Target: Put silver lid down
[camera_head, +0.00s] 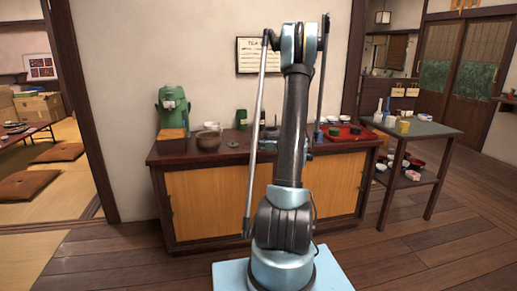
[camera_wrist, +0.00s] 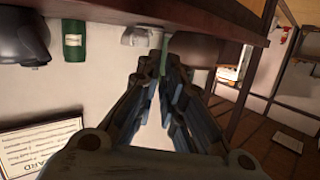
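A small grey disc that looks like the silver lid (camera_head: 233,145) lies flat on the dark top of the cabinet (camera_head: 190,153), just right of a round brown-grey pot (camera_head: 208,140). In the head view my gripper is mostly hidden behind my arm, near the cabinet top. In the wrist view my gripper (camera_wrist: 161,65) has its two dark fingers apart, with a narrow gap between the tips. I see no lid between them. The lid cannot be made out in the wrist view.
A green dispenser (camera_head: 173,107) stands at the cabinet's left, with a green tin (camera_head: 241,119) at the back. It also shows in the wrist view (camera_wrist: 74,42). A red tray (camera_head: 342,134) is on the right. A side table (camera_head: 425,128) stands beyond. Bare cabinet top lies front left.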

